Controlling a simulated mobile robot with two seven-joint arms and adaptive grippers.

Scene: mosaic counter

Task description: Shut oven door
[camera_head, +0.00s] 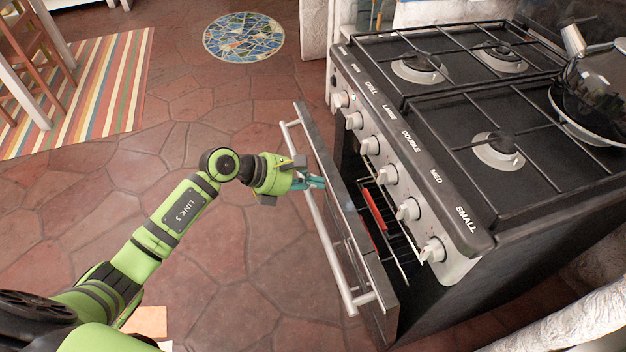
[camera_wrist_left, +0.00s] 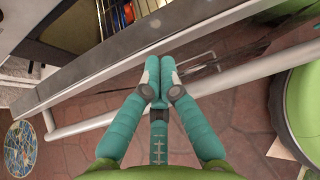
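The oven door (camera_head: 335,200) stands partly open, with a dark gap between it and the black oven body (camera_head: 452,275). A pale metal bar handle (camera_head: 326,240) runs along its outer face. My left gripper (camera_head: 312,183), with teal fingers, is at the handle, by the outer side of the door. In the left wrist view, the fingers (camera_wrist_left: 160,75) reach across the handle (camera_wrist_left: 235,82) toward the door (camera_wrist_left: 125,45). The two front fingers lie close side by side, and they hide part of the bar. Whether they grip it is unclear. My right gripper is out of view.
A wire rack (camera_head: 391,228) and something red (camera_head: 374,207) show inside the oven. Knobs (camera_head: 388,174) line its front. A dark pan (camera_head: 590,125) sits on the hob at the right. The tiled floor (camera_head: 230,235) left of the door is mostly clear.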

